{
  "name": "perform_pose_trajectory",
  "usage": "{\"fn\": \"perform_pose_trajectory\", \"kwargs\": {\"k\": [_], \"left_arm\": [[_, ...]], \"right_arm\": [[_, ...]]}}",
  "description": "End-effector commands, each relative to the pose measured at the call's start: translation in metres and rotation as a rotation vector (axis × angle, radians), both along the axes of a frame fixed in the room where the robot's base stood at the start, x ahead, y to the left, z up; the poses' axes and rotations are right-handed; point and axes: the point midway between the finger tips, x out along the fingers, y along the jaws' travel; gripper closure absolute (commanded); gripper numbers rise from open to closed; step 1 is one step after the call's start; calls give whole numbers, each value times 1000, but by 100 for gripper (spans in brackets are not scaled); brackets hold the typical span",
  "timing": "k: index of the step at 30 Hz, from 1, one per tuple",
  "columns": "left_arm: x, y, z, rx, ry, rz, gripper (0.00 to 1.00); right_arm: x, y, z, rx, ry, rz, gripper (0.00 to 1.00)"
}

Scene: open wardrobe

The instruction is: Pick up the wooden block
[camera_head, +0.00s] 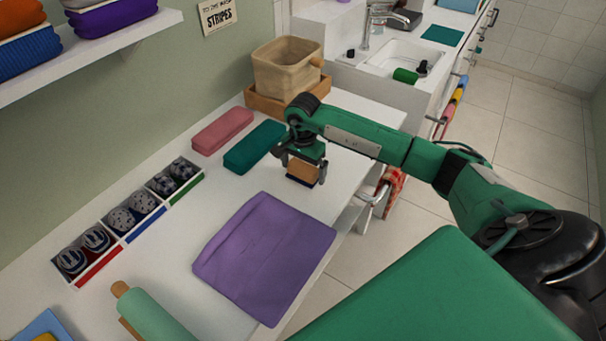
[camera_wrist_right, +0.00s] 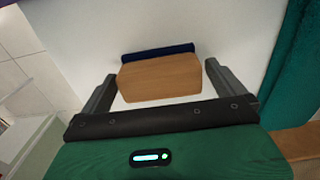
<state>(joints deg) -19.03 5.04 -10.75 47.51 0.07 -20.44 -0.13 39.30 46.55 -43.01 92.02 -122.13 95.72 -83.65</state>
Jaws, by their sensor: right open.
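The wooden block (camera_head: 303,170) stands on the white table below my right gripper (camera_head: 302,163). It is light brown with a dark blue layer on one side. In the right wrist view the wooden block (camera_wrist_right: 160,78) lies between the two fingers of my right gripper (camera_wrist_right: 160,82). The fingers are open, with a gap on each side of the block. The blue layer shows along the block's far edge. My left gripper is not in view.
A teal case (camera_head: 254,146) and a pink case (camera_head: 222,130) lie left of the block. A beige bin (camera_head: 287,67) stands in a wooden tray behind. A purple folded cloth (camera_head: 264,257) lies in front. A divided sock box (camera_head: 128,236) is at left. The table's edge is close on the right.

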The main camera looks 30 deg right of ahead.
Motion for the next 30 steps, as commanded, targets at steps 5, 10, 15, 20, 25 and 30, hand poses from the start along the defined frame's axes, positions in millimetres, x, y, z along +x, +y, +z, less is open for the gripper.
{"fn": "perform_pose_trajectory", "kwargs": {"k": [5, 10, 15, 20, 25, 30], "left_arm": [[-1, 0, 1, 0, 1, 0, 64], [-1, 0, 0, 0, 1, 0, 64], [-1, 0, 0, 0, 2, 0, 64], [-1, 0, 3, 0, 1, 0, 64], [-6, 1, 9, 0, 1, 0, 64], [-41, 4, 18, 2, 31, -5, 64]], "right_arm": [[0, 0, 1, 0, -1, 0, 10], [0, 0, 2, 0, -1, 0, 43], [0, 0, 2, 0, -1, 0, 45], [0, 0, 6, 1, -2, -1, 45], [1, -3, 25, 0, -3, -5, 45], [-1, -9, 72, -2, -6, -16, 45]]}}
